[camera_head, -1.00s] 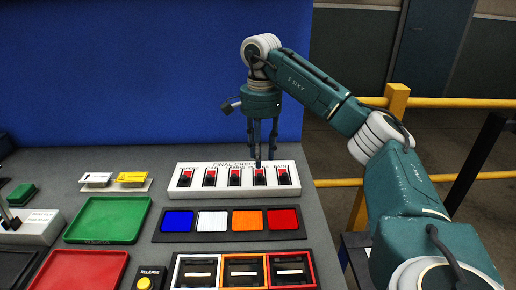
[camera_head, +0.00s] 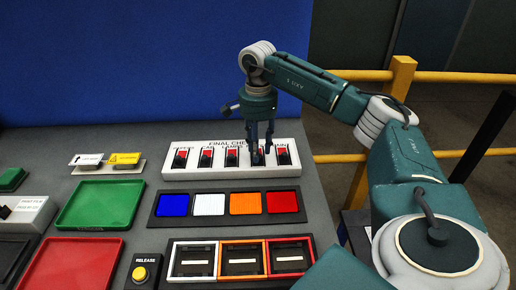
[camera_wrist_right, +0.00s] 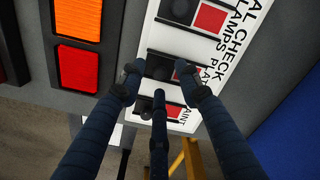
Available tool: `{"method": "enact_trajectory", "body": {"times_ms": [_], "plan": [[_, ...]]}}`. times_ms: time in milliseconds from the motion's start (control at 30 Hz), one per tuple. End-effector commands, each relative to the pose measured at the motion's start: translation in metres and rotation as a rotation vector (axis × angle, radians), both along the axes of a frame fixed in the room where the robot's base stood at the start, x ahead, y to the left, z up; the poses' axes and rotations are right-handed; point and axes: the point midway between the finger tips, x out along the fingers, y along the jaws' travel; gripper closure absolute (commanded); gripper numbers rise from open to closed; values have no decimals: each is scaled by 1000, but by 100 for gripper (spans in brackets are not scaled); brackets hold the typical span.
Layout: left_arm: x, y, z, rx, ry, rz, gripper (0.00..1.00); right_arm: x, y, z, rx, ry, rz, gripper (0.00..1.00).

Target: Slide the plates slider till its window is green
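The plates slider is the fourth on a white FINAL CHECK panel (camera_head: 180,173). In the right wrist view, its black knob (camera_wrist_right: 159,67) sits in a dark slot beside a red window (camera_wrist_right: 187,73), near the PLATES lettering. My right gripper (camera_head: 262,152) points down at this slider in the head view and partly hides it. In the right wrist view, its three dark fingers (camera_wrist_right: 159,80) are spread apart around the knob, with nothing visibly gripped. I cannot tell whether a finger touches the knob. My left gripper is not in view.
Neighbouring sliders also show red windows, including the one at the right end (camera_head: 283,156). In front lie a strip of coloured squares (camera_head: 209,204), framed bays (camera_head: 242,261), a yellow release button (camera_head: 140,273), a green tray (camera_head: 101,205) and a red tray (camera_head: 72,265).

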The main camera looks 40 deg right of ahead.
Motion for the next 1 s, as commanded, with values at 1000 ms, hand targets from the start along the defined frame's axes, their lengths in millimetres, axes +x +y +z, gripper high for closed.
{"method": "enact_trajectory", "body": {"times_ms": [1000], "plan": [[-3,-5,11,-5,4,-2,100,21,-14,-4,3,-5,-4,100]]}}
